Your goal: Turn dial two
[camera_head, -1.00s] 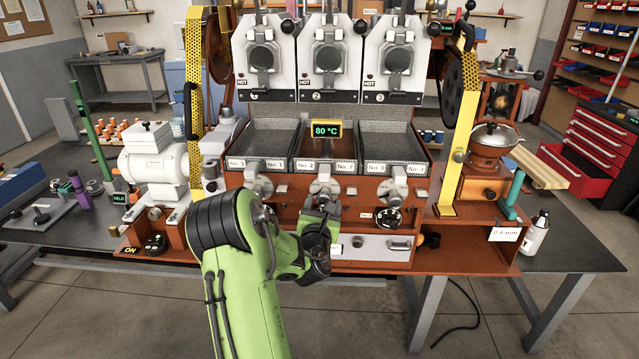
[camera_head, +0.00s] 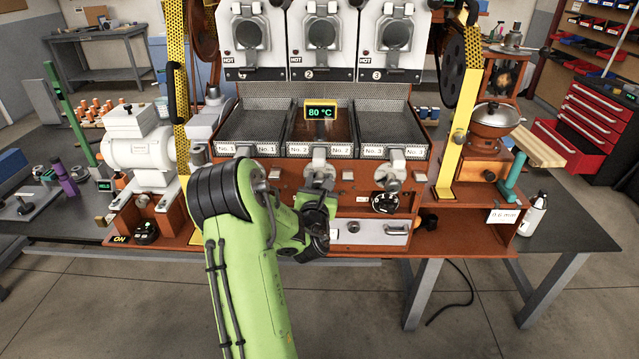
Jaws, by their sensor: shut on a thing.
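The sample roaster (camera_head: 345,178) stands on the bench with three trays and three hot chambers numbered 1 to 3. My gripper (camera_head: 318,203) is at the front panel below the middle tray, at the place of dial two. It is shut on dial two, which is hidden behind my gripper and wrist. Dial three (camera_head: 385,203), black with white marks, shows to the right. Dial one is not visible; my green arm covers the area to the left. A display (camera_head: 321,112) above the middle tray reads 80 °C.
A white drawer front (camera_head: 384,231) lies below the dials. A yellow guard post (camera_head: 457,150) and a grinder (camera_head: 492,135) stand at right. A white motor (camera_head: 138,147) stands at left. A bottle (camera_head: 533,214) stands at the bench's right edge.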

